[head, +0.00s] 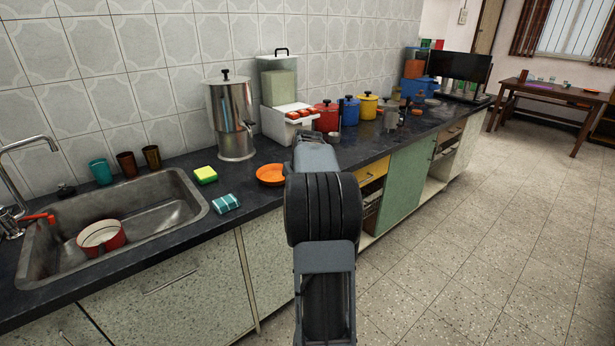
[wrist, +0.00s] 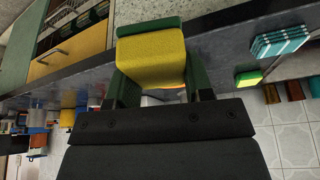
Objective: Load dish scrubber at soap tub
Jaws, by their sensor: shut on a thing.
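My gripper (wrist: 158,88) is shut on a yellow block with a green side, which looks like the dish scrubber (wrist: 152,55). The scrubber sits between the two fingers in the wrist view. In the head view my arm hides the gripper and the scrubber, over the counter's front edge near the orange plate.
A second yellow-green sponge (head: 206,174) and a striped teal cloth (head: 226,203) lie right of the sink (head: 150,213). An orange plate (head: 271,174) lies farther right. Tumblers (head: 126,164), a steel dispenser (head: 232,118) and coloured pots (head: 348,109) stand along the wall.

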